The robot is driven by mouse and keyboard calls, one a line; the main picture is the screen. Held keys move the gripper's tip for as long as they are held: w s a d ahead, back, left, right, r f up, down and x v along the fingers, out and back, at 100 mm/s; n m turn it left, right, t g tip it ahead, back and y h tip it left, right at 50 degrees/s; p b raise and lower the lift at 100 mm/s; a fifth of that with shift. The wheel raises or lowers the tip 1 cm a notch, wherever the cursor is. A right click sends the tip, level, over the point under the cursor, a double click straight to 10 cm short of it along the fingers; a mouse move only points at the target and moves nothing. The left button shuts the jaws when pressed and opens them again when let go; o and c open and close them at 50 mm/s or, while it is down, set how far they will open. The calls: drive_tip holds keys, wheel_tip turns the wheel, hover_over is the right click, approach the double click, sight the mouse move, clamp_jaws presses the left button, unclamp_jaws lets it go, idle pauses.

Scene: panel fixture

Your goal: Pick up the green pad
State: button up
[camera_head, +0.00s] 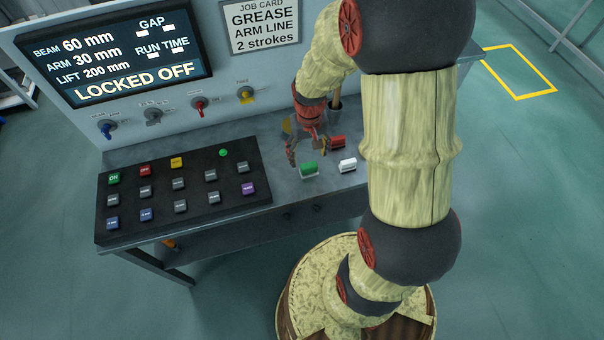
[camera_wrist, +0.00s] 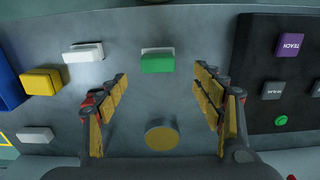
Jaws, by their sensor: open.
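The green pad (camera_head: 308,168) has a white lower part and lies on the grey bench, right of the black button panel. In the wrist view the green pad (camera_wrist: 158,63) shows just beyond the fingertips, in line with the gap between them. My gripper (camera_head: 308,154) is open and empty above the bench, close behind the pad in the head view. In the wrist view its two fingers (camera_wrist: 160,76) stand wide apart with nothing between them. I cannot tell the exact height of the fingertips above the pad.
A white pad (camera_head: 347,165) and a red pad (camera_head: 337,141) lie right of the green one. The wrist view also shows a yellow block (camera_wrist: 42,82) and a yellow disc (camera_wrist: 161,135). The black button panel (camera_head: 235,206) is left; the upright display panel (camera_head: 215,70) stands behind.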

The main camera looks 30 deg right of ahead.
sight(309, 165)
drive_tip(key=shift+d+f, duration=0.15)
drive_tip(key=shift+f, duration=0.4)
drive_tip(key=shift+d+f, duration=0.15)
drive_tip(key=shift+f, duration=0.4)
drive_tip(key=shift+a+f+b, duration=0.2)
drive_tip(key=shift+f+b, duration=0.1)
drive_tip(key=shift+b, duration=0.05)
drive_tip(key=f+b, duration=0.1)
drive_tip(key=f, duration=0.3)
drive_tip(key=shift+s+b, duration=0.2)
drive_tip(key=shift+b, duration=0.2)
drive_tip(key=shift+f, duration=0.45)
drive_tip(key=c, duration=1.2)
drive_tip(key=shift+c, duration=0.2)
drive_tip(key=shift+r, duration=0.15)
